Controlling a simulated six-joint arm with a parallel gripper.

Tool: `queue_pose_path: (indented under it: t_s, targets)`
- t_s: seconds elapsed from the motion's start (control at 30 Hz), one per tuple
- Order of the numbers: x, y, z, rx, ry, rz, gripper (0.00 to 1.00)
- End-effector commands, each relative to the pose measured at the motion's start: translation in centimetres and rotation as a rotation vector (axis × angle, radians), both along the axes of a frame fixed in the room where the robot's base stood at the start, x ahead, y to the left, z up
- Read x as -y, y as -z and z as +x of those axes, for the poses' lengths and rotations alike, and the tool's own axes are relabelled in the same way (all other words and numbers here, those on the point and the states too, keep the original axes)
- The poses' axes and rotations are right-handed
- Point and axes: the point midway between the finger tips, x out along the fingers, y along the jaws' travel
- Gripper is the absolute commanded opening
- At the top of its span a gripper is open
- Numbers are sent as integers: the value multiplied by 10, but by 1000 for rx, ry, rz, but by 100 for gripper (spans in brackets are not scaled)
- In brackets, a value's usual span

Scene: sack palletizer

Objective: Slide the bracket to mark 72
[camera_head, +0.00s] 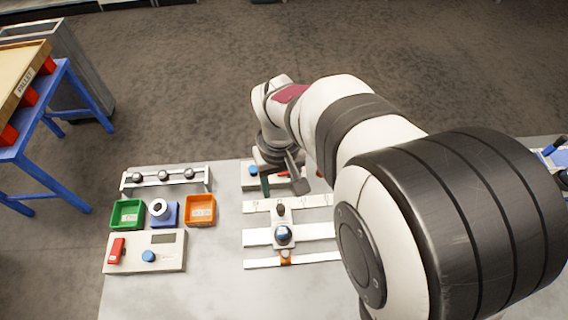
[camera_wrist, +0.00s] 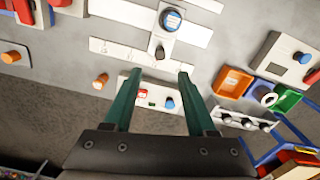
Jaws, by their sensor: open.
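The bracket (camera_head: 283,222) is a pale upright piece with a dark knob at its far end and a round blue-topped knob (camera_head: 283,234). It lies across white horizontal rails (camera_head: 258,237), with an orange part at its near end. In the wrist view the bracket (camera_wrist: 163,40) is ahead of the fingertips. My gripper (camera_wrist: 157,76) is open and empty, its two green fingers apart and short of the bracket. In the head view my gripper (camera_head: 292,182) is beyond the rails, partly hidden by my arm. The mark numbers are too small to read, and my arm hides the rails' right ends.
A small panel (camera_wrist: 151,103) with a blue button and red part lies beneath the fingers. A control box (camera_head: 145,251), green bin (camera_head: 127,214), orange bin (camera_head: 200,210) and a rack with round knobs (camera_head: 165,178) stand left of the rails. The near-left tabletop is clear.

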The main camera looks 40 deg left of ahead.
Motion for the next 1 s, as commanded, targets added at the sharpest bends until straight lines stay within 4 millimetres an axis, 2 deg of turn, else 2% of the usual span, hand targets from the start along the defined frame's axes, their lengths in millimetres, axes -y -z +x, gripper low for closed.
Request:
queue_pose_path:
  t_s: [0.03,0.1,0.23,0.7,0.77,0.83,0.87,0.93,1.0]
  targets:
    - [-1,-14,1,4,0,4,57]
    - [-1,-30,0,2,1,3,57]
    - [0,-47,0,1,-1,2,57]
    - [0,-52,0,-1,0,-1,57]
    - [7,-54,3,-2,25,1,57]
    - [36,-65,13,-10,136,8,57]
    - [58,-71,18,-16,214,12,57]
    - [120,-85,21,-36,456,26,57]
    - [183,-94,8,-61,726,44,57]
